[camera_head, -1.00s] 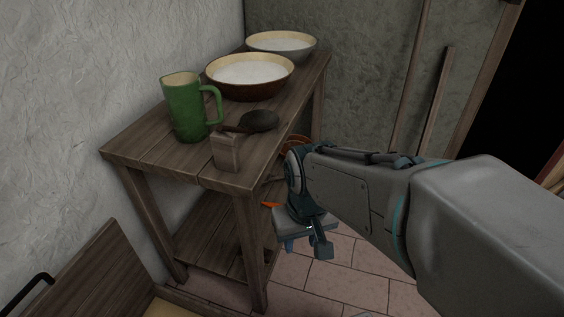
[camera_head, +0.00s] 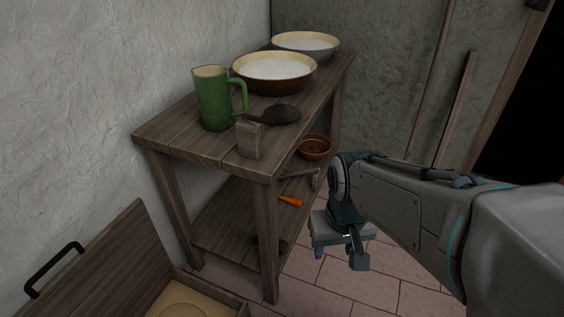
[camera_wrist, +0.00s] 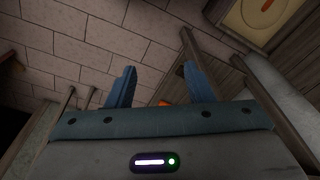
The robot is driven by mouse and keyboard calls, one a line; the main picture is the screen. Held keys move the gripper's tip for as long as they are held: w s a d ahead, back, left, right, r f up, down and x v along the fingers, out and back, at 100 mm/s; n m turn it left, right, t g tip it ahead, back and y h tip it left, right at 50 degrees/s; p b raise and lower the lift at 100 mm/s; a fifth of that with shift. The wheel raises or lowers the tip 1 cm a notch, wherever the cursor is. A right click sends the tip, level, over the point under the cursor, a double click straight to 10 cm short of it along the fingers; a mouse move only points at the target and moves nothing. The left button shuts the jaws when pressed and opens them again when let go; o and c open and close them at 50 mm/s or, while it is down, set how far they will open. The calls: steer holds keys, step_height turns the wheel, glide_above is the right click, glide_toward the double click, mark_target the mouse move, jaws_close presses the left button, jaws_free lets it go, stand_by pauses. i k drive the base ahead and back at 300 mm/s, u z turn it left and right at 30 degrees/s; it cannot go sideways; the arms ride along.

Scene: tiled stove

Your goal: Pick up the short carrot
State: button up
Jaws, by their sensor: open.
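An orange carrot (camera_head: 290,201) lies on the lower shelf of the wooden table, near its open right side. I cannot tell its length well. My gripper (camera_head: 338,254) hangs to the right of the shelf, apart from the carrot and lower in the picture. In the wrist view my gripper (camera_wrist: 160,76) has its two blue fingers spread with nothing held between them. A small orange patch (camera_wrist: 164,103) shows beyond the gripper body, mostly hidden; it may be the carrot.
The wooden table (camera_head: 190,148) carries a green mug (camera_head: 212,100), a brown bowl (camera_head: 272,85), a pale bowl (camera_head: 306,55), a dark ladle (camera_head: 282,114) and a wooden block (camera_head: 250,142). A small brown bowl (camera_head: 315,147) sits below. An open wooden box (camera_head: 215,298) stands front left. Tiles are clear.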

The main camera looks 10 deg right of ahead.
mark_target(297, 203)
steer(key=k, duration=0.5)
steer(key=z, duration=1.25)
steer(key=i, duration=1.25)
steer(key=u, duration=0.3)
steer(key=i, duration=0.8)
steer(key=u, duration=1.05)
steer(key=i, duration=0.25)
steer(key=u, duration=0.25)
